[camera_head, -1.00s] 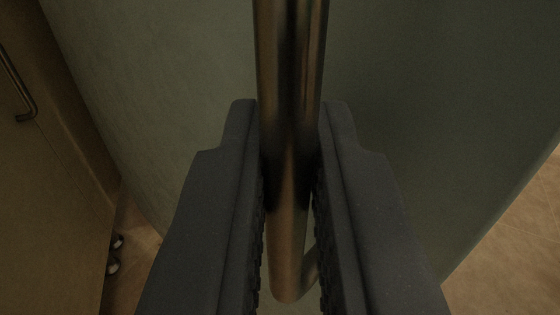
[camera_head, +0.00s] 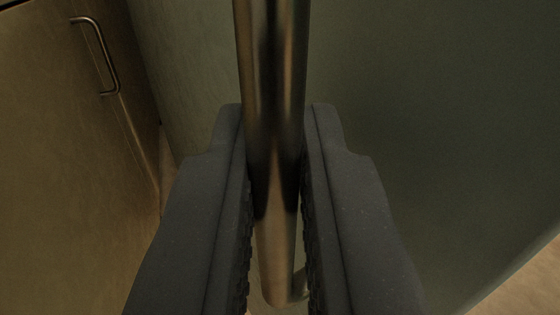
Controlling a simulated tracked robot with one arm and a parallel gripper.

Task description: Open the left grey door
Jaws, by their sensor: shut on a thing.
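A grey-green door (camera_head: 430,110) fills the middle and right of the view. Its upright metal bar handle (camera_head: 272,60) runs down the middle of the picture and bends back toward the door at its lower end. My gripper (camera_head: 274,150) is shut on this handle, with one dark finger on each side of the bar. The fingers hide parts of the door behind them. The upper end of the handle is out of view.
A tan cabinet (camera_head: 70,180) with a curved metal handle (camera_head: 100,55) stands at the left, close to the door. A strip of tan floor (camera_head: 520,290) shows at the lower right.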

